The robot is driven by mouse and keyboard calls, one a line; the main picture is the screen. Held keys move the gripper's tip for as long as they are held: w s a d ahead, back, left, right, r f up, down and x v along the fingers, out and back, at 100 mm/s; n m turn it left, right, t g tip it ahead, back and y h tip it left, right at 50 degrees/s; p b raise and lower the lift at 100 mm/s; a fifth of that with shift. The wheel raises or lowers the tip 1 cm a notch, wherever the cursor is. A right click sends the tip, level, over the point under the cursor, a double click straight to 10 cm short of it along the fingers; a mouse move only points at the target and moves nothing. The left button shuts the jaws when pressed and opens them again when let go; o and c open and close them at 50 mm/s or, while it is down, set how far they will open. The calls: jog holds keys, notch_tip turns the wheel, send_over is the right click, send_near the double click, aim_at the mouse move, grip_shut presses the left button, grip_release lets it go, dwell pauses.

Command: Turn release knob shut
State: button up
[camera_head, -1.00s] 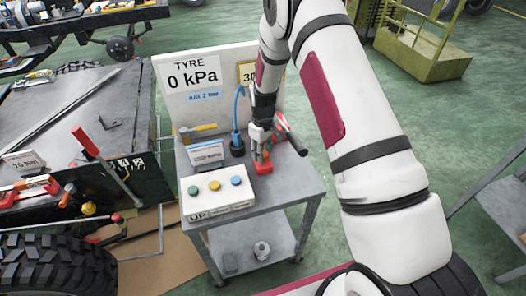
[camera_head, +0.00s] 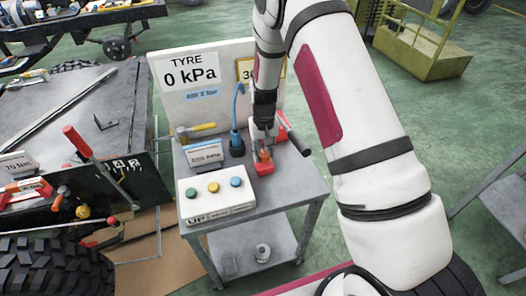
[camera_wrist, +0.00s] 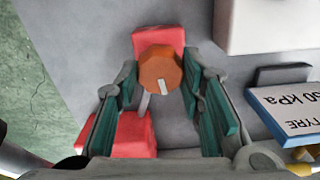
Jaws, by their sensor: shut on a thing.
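The release knob (camera_wrist: 158,66) is a faceted orange knob with a white pointer mark, on a red base (camera_wrist: 158,40). In the wrist view its mark points toward the lower edge, slightly right. My gripper (camera_wrist: 161,78) has its green-padded fingers on either side of the knob and is shut on it. In the head view my gripper (camera_head: 264,140) reaches down from above to the knob (camera_head: 264,155) on the red unit (camera_head: 264,168), which stands on the grey trolley (camera_head: 300,192). My fingers partly hide the knob there.
A button box (camera_head: 215,200) with green, yellow and blue buttons stands in front. A small sign (camera_head: 205,156), a blue plug (camera_head: 236,140) and a yellow-handled hammer (camera_head: 197,128) are left of the unit. A tyre display board (camera_head: 190,105) stands behind. A dark bar (camera_head: 294,136) leans at the right.

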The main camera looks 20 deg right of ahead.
aim_at(264, 153)
jog(key=shift+m, duration=0.8)
jog(key=o, duration=1.2)
jog(key=shift+c, duration=0.2)
notch_tip(264, 153, up, 12)
